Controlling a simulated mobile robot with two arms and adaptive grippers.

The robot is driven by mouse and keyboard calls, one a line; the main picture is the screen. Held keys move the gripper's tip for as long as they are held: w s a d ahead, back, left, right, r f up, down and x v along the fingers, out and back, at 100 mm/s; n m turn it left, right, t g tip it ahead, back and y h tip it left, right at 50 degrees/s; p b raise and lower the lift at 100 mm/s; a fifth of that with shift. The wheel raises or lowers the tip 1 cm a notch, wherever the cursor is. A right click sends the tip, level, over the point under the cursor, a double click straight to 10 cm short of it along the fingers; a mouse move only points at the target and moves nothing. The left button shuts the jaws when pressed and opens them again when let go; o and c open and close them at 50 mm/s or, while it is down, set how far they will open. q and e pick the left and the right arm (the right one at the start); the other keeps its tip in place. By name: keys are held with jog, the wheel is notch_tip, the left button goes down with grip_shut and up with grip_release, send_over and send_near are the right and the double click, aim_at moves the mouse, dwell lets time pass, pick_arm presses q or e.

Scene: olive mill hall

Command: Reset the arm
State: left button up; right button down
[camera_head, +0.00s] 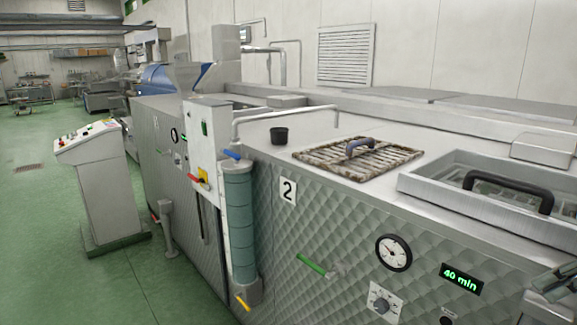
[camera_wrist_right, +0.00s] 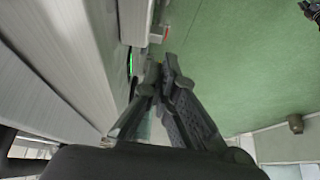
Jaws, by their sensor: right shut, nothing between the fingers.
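My right gripper (camera_head: 553,284) shows only in part at the lower right edge of the head view, in front of the machine's quilted steel side. In the right wrist view its two fingers (camera_wrist_right: 160,78) meet at the tips, shut with nothing between them. Green floor and the steel side of a machine lie beyond the fingertips there. I cannot make out my left gripper in the head view.
The steel machine (camera_head: 255,130) fills the right side. A control console (camera_head: 100,185) stands left. Green floor (camera_head: 45,250) is open there.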

jog(key=s+a+f+g+h, duration=0.1)
jog(key=a+f, duration=0.3)
jog(key=f, duration=0.5)
jog(key=s+a+f, duration=0.2)
jog(key=a+f, duration=0.3)
jog(key=f, duration=0.4)
jog(key=s+a+f+g+h, duration=0.1)
jog(key=a+f, duration=0.3)
jog(key=f, duration=0.6)
jog(key=s+a+f+m+t+h, duration=0.1)
jog(key=s+a+f+m, duration=0.2)
jog(key=s+a, duration=0.35)
jog(key=s+a+f+m, duration=0.2)
jog(key=s+a+f, duration=0.15)
jog(key=s, duration=0.55)
notch_tip(320, 180, down, 29)
jog(key=s+g+b, duration=0.1)
jog(key=s+b, duration=0.1)
jog(key=b, duration=0.1)
jog(key=s+d+f+g+b, duration=0.1)
jog(key=s+d+f+b, duration=0.1)
jog(key=s+f, duration=1.4)
notch_tip(320, 180, down, 3)
jog(key=shift+s+d+r+h+b, duration=0.15)
jog(key=shift+h+b, duration=0.15)
jog(key=shift+b, duration=0.25)
